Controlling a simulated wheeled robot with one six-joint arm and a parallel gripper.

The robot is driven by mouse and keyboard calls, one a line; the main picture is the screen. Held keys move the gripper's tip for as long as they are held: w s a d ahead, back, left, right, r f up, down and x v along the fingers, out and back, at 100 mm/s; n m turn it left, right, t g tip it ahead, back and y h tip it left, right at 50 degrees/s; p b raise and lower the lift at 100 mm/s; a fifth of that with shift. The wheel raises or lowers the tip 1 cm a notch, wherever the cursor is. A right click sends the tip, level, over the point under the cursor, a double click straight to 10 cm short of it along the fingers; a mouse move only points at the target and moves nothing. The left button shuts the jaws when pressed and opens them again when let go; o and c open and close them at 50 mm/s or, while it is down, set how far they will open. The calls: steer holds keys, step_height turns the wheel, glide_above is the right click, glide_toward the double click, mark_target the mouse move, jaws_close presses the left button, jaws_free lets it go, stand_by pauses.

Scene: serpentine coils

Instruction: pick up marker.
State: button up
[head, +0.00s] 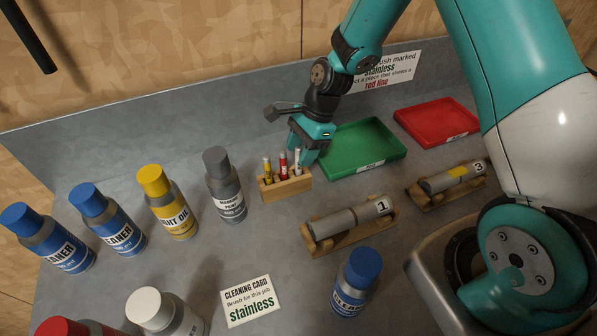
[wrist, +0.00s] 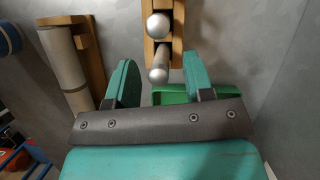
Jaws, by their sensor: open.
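A small wooden holder (head: 285,186) on the grey bench holds three upright markers: a yellow one (head: 267,168), a red one (head: 283,165) and a white one (head: 297,160). My gripper (head: 308,150) is above the holder's right end, pointing down, with its fingers around or close to the white marker. In the wrist view my gripper (wrist: 158,80) is open, with a silver-grey capped rod (wrist: 159,68) between the two teal fingers. Another rounded silver top (wrist: 158,25) stands in the wooden block beyond it. I cannot tell whether the fingers touch the marker.
A green tray (head: 335,168) lies behind the holder, a red tray (head: 438,141) farther right. Wooden cradles with grey cylinders labelled 1 (head: 342,220) and 3 (head: 457,180) stand to the right. A grey bottle (head: 223,185) is close on the left. A cleaning card (head: 250,300) lies in front.

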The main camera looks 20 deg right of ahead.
steer(key=shift+b+x, duration=0.4)
steer(key=shift+x, duration=0.6)
jaws_close()
steer(key=shift+r, duration=0.15)
